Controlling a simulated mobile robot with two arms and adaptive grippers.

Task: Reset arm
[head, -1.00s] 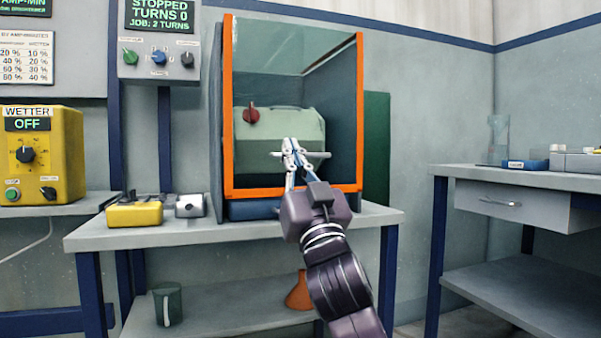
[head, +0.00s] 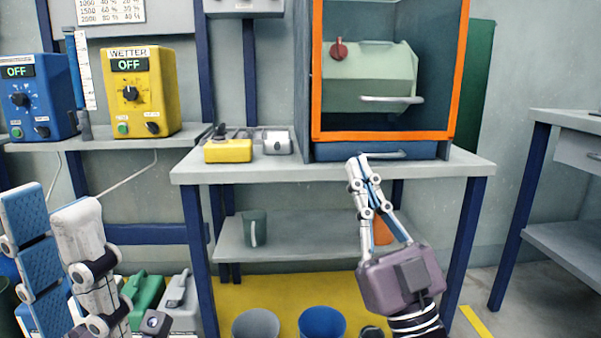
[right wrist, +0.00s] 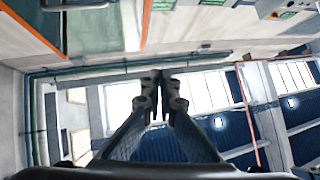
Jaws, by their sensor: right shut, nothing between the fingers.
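My right gripper (head: 358,162) is shut and empty in the head view, its fingertips in front of the table's front edge and below the orange-framed cabinet (head: 385,136). In the right wrist view its fingertips (right wrist: 160,78) meet with nothing between them. My left gripper (head: 58,225) is at the lower left of the head view, pointing up, its blue and white fingers apart with nothing seen between them. Inside the open cabinet is a pale green barrel-shaped unit (head: 350,78) with a red knob and a light handle.
The table (head: 330,172) holds a yellow device (head: 228,151) and a grey one (head: 277,143). A green mug (head: 254,229) stands on its lower shelf. Buckets, including a blue one (head: 322,322), stand on the yellow floor below. Another bench (head: 570,122) is at right.

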